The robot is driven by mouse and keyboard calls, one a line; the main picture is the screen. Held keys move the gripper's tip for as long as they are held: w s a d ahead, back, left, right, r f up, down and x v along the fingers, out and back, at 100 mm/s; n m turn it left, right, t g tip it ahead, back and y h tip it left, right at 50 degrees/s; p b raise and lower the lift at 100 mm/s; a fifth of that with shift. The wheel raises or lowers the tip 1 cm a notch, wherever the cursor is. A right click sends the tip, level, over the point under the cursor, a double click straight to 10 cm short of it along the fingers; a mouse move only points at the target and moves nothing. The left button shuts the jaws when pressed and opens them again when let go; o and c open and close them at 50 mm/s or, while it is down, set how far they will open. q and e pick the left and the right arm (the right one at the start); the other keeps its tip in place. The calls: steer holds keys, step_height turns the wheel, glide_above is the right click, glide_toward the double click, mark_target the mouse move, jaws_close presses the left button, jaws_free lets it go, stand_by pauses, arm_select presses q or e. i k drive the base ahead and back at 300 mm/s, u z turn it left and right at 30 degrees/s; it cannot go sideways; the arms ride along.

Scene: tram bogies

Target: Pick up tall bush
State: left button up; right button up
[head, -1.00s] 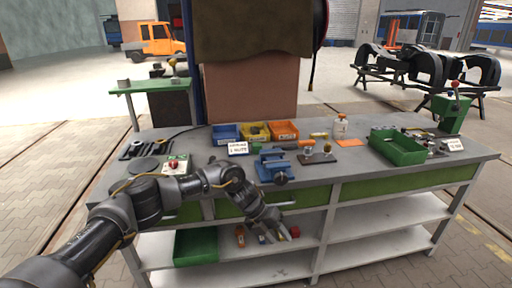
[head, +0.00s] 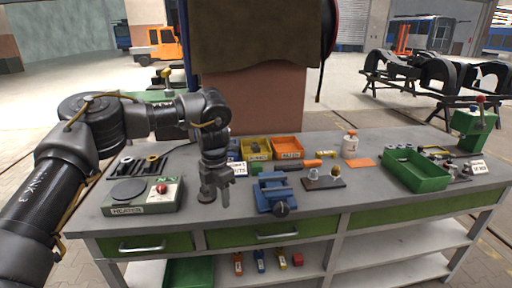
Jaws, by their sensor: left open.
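My left gripper (head: 216,190) points down over the grey workbench (head: 240,205), between the heater and the blue vise (head: 276,192). It is open, with nothing seen between its fingers. No part can be clearly told as the tall bush. Small round parts stand on a dark board (head: 326,184) right of the vise, apart from the gripper. A black rack (head: 128,166) with ring-like parts lies at the bench's left. My arm and gripper partly hide the blue bin (head: 233,146) and its label. My right gripper is not in view.
The heater (head: 140,197) with a red button stands at left. Yellow (head: 256,148) and orange bins (head: 288,147) stand at the back. A green tray (head: 416,172) is at right. Several small coloured items lie on the lower shelf.

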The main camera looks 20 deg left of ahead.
mark_target(257, 148)
steer(key=u, duration=0.05)
steer(key=i, duration=1.6)
steer(key=z, duration=0.1)
